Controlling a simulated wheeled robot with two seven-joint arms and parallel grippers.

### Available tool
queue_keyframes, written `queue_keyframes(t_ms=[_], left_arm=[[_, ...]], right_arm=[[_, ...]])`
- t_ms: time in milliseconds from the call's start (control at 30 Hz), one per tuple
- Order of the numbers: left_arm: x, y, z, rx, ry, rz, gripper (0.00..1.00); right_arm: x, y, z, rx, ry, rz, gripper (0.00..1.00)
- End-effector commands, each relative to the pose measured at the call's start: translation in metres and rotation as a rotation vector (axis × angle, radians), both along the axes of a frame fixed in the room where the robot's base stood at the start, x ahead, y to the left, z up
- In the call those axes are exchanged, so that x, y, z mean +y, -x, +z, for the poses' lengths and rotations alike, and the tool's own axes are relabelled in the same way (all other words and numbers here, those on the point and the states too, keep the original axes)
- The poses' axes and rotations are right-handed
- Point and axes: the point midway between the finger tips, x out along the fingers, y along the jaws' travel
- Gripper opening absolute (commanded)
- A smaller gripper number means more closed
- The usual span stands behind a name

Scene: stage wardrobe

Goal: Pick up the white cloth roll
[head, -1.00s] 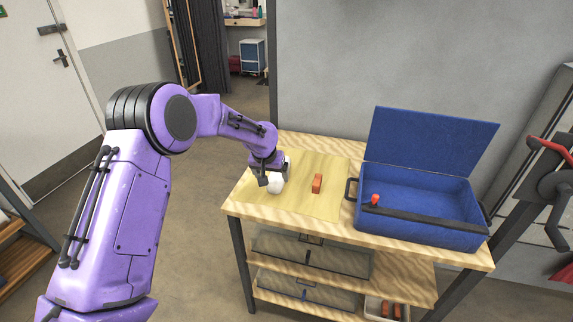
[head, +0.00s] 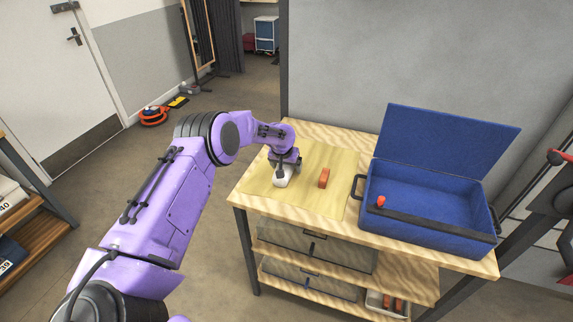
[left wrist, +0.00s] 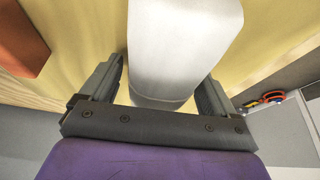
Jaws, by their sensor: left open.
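The white cloth roll (head: 283,179) lies on the yellow mat (head: 318,200) on the wooden table. In the left wrist view the roll (left wrist: 180,45) runs up from between the fingers to the top edge. My left gripper (head: 284,170) is open at the roll, one finger on each side. In the left wrist view the left gripper (left wrist: 160,92) shows the left finger very close to the roll and a small gap at the right one. I cannot tell whether either touches. My right gripper is not in view.
An orange block (head: 324,178) lies just right of the roll and shows in the left wrist view (left wrist: 18,40). An open blue case (head: 420,236) with a red-orange object (head: 381,201) stands on the table's right. Drawers (head: 318,245) are below.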

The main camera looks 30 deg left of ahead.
Motion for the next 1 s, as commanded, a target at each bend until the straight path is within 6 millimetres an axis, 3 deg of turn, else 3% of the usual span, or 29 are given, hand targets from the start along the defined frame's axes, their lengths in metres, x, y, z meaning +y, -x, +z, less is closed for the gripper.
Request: queue_keyframes(t_ms=[200, 367, 400, 767, 933, 1000], left_arm=[[0.0, 0.0, -0.002, 0.0, 0.0, 0.0, 0.89], [0.0, 0.0, -0.001, 0.0, 0.0, 0.0, 0.37], [0.0, 0.0, -0.001, 0.0, 0.0, 0.0, 0.31], [0.0, -0.001, 0.005, -0.002, -0.001, 0.0, 0.31], [-0.001, -0.001, 0.033, -0.005, 0.0, -0.001, 0.31], [-0.014, 0.006, 0.047, -0.004, -0.001, -0.005, 0.31]], right_arm=[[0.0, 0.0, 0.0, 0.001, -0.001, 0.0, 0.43], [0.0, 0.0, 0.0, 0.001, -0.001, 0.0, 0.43], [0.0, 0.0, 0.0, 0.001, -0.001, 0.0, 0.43], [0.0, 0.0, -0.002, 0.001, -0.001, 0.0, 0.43], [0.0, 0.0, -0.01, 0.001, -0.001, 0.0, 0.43], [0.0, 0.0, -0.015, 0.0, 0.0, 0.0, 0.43]])
